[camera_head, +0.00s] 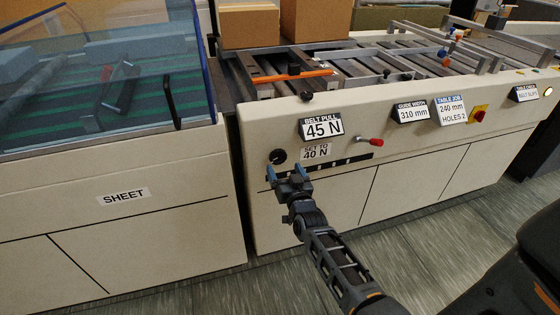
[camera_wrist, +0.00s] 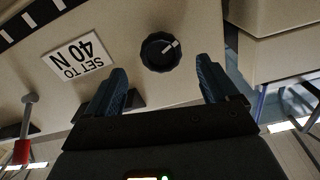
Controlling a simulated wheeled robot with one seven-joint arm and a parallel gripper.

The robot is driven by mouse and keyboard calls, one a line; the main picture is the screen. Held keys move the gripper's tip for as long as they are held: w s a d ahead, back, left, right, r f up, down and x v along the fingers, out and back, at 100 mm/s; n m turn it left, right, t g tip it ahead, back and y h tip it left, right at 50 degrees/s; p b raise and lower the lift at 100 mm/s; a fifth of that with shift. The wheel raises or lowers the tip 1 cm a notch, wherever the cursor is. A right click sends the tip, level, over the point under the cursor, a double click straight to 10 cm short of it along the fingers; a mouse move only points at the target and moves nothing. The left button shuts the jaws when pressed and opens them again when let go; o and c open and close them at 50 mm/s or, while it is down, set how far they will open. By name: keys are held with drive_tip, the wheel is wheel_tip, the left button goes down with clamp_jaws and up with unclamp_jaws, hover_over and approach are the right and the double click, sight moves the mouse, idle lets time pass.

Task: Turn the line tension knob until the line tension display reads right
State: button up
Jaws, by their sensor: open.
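A round dark knob (camera_head: 277,157) with a white pointer mark sits on the cream machine front. It also shows in the wrist view (camera_wrist: 160,52), in line with the space between my fingertips. My gripper (camera_head: 285,171) is open, its two blue fingers in front of and a little below the knob in the head view. In the wrist view the fingers (camera_wrist: 163,80) stand apart, with nothing between them. The display (camera_head: 322,126) above the knob is headed BELT PULL and reads 45 N. A label (camera_head: 316,152) beside the knob says SET TO 40 N; no line tension wording is visible.
A red-handled lever (camera_head: 370,141) sticks out right of the label. Further right are the guide width display (camera_head: 412,112), the table job plate (camera_head: 450,109) and a red-and-yellow switch (camera_head: 479,114). Cardboard boxes (camera_head: 247,24) stand behind. Left is the sheet unit (camera_head: 123,196).

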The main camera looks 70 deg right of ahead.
sight(279, 159)
drive_tip(key=shift+x, duration=2.6)
drive_tip(key=shift+c, duration=0.3)
drive_tip(key=shift+a, duration=0.1)
drive_tip(key=c, duration=1)
drive_tip(key=shift+w+n+p, duration=0.1)
drive_tip(key=shift+n+p, duration=0.2)
drive_tip(key=shift+n, duration=1.7)
drive_tip(key=o, duration=1.1)
drive_tip(key=shift+c, duration=0.2)
